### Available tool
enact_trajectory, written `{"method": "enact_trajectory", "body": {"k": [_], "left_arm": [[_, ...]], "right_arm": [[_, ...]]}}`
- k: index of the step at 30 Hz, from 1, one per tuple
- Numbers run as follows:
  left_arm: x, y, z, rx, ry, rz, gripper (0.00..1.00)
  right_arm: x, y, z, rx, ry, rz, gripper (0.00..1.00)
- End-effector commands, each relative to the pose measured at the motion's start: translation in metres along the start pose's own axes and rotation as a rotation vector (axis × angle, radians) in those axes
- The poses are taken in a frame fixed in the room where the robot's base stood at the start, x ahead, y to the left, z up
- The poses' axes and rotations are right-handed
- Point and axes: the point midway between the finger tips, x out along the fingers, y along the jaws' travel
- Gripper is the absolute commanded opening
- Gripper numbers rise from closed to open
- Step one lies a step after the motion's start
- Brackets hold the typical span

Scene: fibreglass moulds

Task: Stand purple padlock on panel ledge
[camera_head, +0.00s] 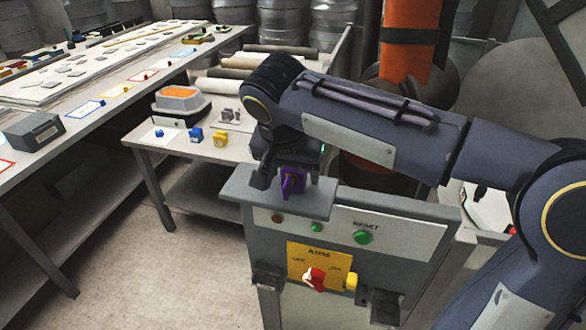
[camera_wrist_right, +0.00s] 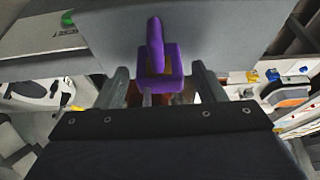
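The purple padlock (camera_head: 292,181) is at the grey ledge (camera_head: 312,205) on top of the control panel. In the right wrist view the padlock (camera_wrist_right: 160,65) shows its body and shackle against the grey ledge (camera_wrist_right: 220,30). My right gripper (camera_head: 286,172) is at the back of the ledge, around the padlock. In the wrist view its two fingers (camera_wrist_right: 162,88) stand apart on either side of the padlock, with a gap showing at each side. The padlock's underside is hidden, so its contact with the ledge cannot be judged. My left gripper is not in view.
Below the ledge the panel has a green button (camera_head: 362,237) and a red switch (camera_head: 315,279) on a yellow plate. Behind, a low table (camera_head: 168,143) holds a blue padlock (camera_head: 195,134), a yellow padlock (camera_head: 220,139) and an orange-topped case (camera_head: 181,100). An orange cylinder (camera_head: 408,45) stands behind my arm.

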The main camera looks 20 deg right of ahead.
Motion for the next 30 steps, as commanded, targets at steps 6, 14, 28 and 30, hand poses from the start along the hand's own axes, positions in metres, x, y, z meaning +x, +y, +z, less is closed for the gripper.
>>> {"method": "enact_trajectory", "body": {"k": [6, 14, 28, 30], "left_arm": [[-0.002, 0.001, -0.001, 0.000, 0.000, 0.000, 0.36], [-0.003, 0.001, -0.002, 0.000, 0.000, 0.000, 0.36], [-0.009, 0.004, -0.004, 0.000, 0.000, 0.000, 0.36], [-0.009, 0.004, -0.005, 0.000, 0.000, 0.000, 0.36]], "right_arm": [[-0.003, 0.000, -0.001, 0.000, 0.000, 0.000, 0.63], [-0.041, -0.001, -0.002, 0.000, 0.003, -0.005, 0.63], [-0.119, -0.001, -0.001, -0.001, 0.000, -0.001, 0.63], [-0.122, 0.000, -0.001, 0.000, 0.000, -0.001, 0.63]]}}
